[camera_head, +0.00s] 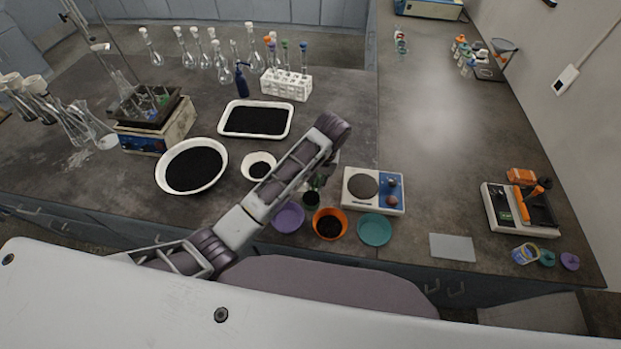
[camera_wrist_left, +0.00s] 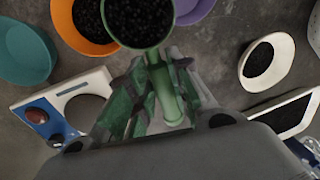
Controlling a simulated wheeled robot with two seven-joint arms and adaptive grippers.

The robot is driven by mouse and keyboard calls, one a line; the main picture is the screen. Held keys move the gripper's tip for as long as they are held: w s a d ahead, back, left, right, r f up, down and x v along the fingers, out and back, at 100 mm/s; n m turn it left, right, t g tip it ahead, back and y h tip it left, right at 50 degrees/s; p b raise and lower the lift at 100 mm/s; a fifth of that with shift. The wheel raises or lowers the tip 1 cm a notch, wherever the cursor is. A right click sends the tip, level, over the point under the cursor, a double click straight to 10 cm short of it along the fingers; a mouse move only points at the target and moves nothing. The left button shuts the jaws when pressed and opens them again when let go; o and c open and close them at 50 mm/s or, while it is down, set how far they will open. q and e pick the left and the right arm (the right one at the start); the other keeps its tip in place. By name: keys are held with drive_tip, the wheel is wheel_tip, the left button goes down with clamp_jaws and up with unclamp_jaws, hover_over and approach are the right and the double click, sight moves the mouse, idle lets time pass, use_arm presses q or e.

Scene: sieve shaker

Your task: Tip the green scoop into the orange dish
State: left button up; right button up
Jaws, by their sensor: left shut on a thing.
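The green scoop (camera_wrist_left: 163,88) is full of black granules. My left gripper (camera_wrist_left: 155,100) is shut on its handle in the left wrist view. The scoop cup looks upright and overlaps the edge of the orange dish (camera_wrist_left: 63,20) in that view. In the head view the scoop (camera_head: 311,200) shows small and dark below my left gripper (camera_head: 322,182), at the upper left of the orange dish (camera_head: 317,232). The orange dish has black granules inside. I cannot tell the scoop's height above it. My right gripper is not in view.
A purple dish (camera_head: 288,218) and a teal dish (camera_head: 375,230) flank the orange dish. A small white bowl (camera_head: 250,160), a large white bowl (camera_head: 163,180) and a white tray (camera_head: 225,132) hold black granules.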

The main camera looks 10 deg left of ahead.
use_arm(q)
drive_tip(key=shift+s+d, duration=1.1)
drive_tip(key=shift+d, duration=4)
drive_tip(key=a+f+h+b, duration=0.1)
drive_tip(key=h+b, duration=0.2)
drive_tip(key=h, duration=0.3)
drive_tip(key=a+f+h+b, duration=0.1)
drive_tip(key=f+h+b, duration=0.1)
drive_tip(key=h, duration=0.5)
drive_tip(key=a+f+h+b, duration=0.1)
drive_tip(key=h+b, duration=0.3)
drive_tip(key=h, duration=0.2)
drive_tip(key=shift+a+f+g+b, duration=0.2)
drive_tip(key=shift+a+g+b, duration=0.1)
drive_tip(key=shift+a+g, duration=0.1)
